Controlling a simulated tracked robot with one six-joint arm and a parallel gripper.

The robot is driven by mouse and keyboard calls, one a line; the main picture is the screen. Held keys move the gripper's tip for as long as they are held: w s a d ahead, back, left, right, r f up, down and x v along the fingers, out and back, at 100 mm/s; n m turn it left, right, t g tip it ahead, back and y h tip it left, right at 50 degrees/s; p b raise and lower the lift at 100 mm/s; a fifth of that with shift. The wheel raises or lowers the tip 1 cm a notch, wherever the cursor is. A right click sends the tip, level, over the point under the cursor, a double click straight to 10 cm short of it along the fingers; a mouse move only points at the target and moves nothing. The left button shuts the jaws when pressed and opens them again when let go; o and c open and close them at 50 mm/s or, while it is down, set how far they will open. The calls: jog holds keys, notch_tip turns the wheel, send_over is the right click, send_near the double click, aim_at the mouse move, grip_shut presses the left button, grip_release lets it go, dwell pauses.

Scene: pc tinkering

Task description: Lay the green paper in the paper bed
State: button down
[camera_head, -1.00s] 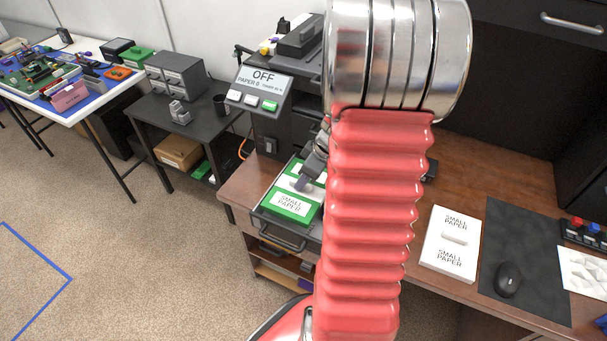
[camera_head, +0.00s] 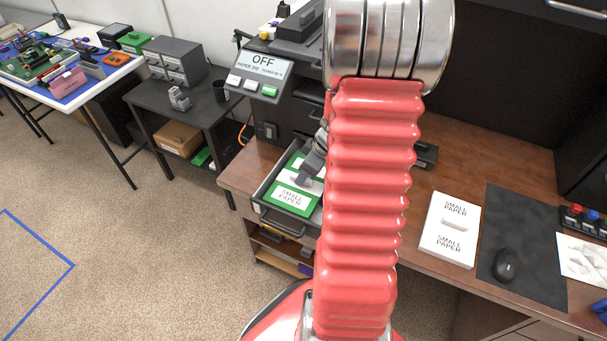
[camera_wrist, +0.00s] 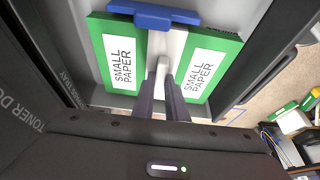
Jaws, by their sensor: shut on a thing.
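The green paper (camera_head: 289,198) is a green pack with white "SMALL PAPER" labels and a pale raised grip in its middle. It lies inside the pulled-out paper bed (camera_head: 279,222), a grey tray at the front of the printer. In the wrist view the green paper (camera_wrist: 99,48) lies flat between the tray walls, close to a blue guide (camera_wrist: 153,14). My gripper (camera_head: 304,181) is shut on the paper's pale grip, and its fingers (camera_wrist: 161,88) point down into the tray. My red arm hides the right part of the tray in the head view.
The printer's panel (camera_head: 262,72) reads OFF. White small paper (camera_head: 449,230), a dark mat with a mouse (camera_head: 504,265) and a button box (camera_head: 585,222) lie on the desk at right. A low dark table (camera_head: 190,110) stands at left, with open carpet before it.

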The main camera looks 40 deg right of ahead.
jog(key=shift+f, duration=0.3)
dwell(0.5)
jog(key=c, duration=1.7)
grip_release()
jog(key=shift+r, duration=0.1)
jog(key=v, duration=1.3)
jog(key=shift+s+r, duration=0.15)
jog(key=shift+r, duration=0.1)
